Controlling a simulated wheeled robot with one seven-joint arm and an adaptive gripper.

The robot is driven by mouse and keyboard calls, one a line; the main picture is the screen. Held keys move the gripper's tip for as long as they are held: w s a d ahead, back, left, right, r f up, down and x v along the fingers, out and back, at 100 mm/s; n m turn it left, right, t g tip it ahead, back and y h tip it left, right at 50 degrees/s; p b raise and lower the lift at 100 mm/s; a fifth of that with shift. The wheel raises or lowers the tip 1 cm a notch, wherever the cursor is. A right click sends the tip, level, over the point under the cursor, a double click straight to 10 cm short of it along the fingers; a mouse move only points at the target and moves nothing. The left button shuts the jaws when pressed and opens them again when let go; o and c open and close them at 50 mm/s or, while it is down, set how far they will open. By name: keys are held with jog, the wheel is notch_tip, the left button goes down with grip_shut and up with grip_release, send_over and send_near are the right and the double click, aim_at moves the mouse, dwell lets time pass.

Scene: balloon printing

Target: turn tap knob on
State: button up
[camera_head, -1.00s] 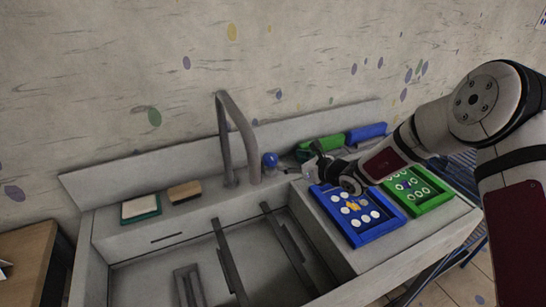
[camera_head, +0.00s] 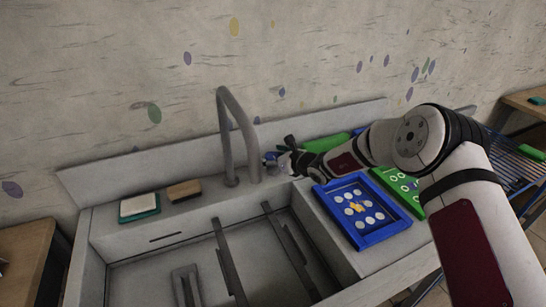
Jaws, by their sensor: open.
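The grey tap (camera_head: 240,135) stands upright at the back rim of the sink.
The sink basin (camera_head: 160,238) with dark rails lies below the tap. A blue frame (camera_head: 375,236) and a green frame (camera_head: 386,178) lie on the right counter. A brown sponge (camera_head: 184,191) and a white-green block (camera_head: 139,207) sit left.

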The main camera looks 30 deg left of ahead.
jog(key=shift+c, duration=0.3)
jog(key=c, duration=1.1)
